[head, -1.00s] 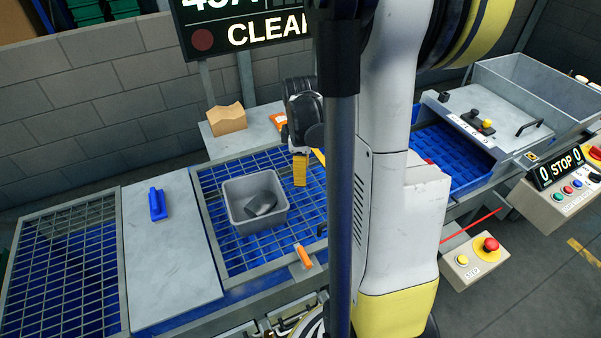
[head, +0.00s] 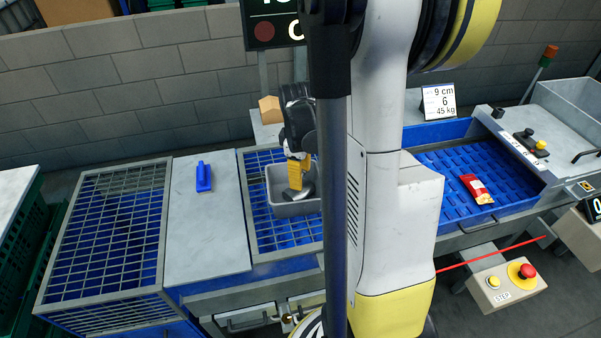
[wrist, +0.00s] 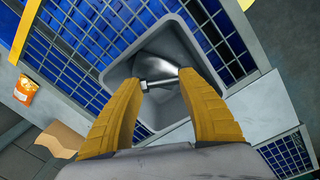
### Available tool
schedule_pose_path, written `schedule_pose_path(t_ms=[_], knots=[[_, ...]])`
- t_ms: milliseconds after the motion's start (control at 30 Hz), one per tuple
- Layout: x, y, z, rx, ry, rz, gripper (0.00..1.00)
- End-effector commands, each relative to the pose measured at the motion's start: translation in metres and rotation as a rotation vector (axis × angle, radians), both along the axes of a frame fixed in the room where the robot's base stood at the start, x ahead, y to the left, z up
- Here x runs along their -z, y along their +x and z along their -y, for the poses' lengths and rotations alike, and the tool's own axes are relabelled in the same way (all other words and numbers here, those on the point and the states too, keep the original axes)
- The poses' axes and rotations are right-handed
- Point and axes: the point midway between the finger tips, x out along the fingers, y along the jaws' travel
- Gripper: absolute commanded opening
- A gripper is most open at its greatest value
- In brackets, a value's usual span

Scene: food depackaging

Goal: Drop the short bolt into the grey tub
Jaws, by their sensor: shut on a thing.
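The grey tub (head: 292,209) stands on the blue grid table, partly hidden by my arm in the head view. My gripper (head: 296,186) points down with its yellow fingers over the tub. In the wrist view my gripper (wrist: 160,80) is shut on the short bolt (wrist: 158,82), a silver bolt lying crosswise between the fingertips. Behind the bolt, the tub's inside (wrist: 122,68) fills the middle of the wrist view. A shiny grey object (wrist: 163,60) lies in the tub; what it is cannot be told. The bolt is not clearly visible in the head view.
A blue-handled tool (head: 203,178) stands on the pale plate left of the tub. A cardboard piece (head: 270,109) lies behind the tub. A red packet (head: 477,189) lies on the blue belt at right. An orange packet (wrist: 26,89) shows in the wrist view.

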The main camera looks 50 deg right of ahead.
Motion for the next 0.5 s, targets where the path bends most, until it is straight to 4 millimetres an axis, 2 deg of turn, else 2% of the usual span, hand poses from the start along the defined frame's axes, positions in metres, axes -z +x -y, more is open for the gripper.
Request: schedule_pose_path(t_ms=[100, 333, 367, 400, 433, 500], knots=[[0.0083, 0.0, 0.0, 0.0, 0.0, 0.0, 0.16], [0.0073, 0.0, 0.0, 0.0, 0.0, 0.0, 0.16], [0.0072, 0.0, 0.0, 0.0, 0.0, 0.0, 0.52], [0.0072, 0.0, 0.0, 0.0, 0.0, 0.0, 0.64], [0.0072, 0.0, 0.0, 0.0, 0.0, 0.0, 0.69], [0.0072, 0.0, 0.0, -0.001, 0.0, 0.0, 0.69]])
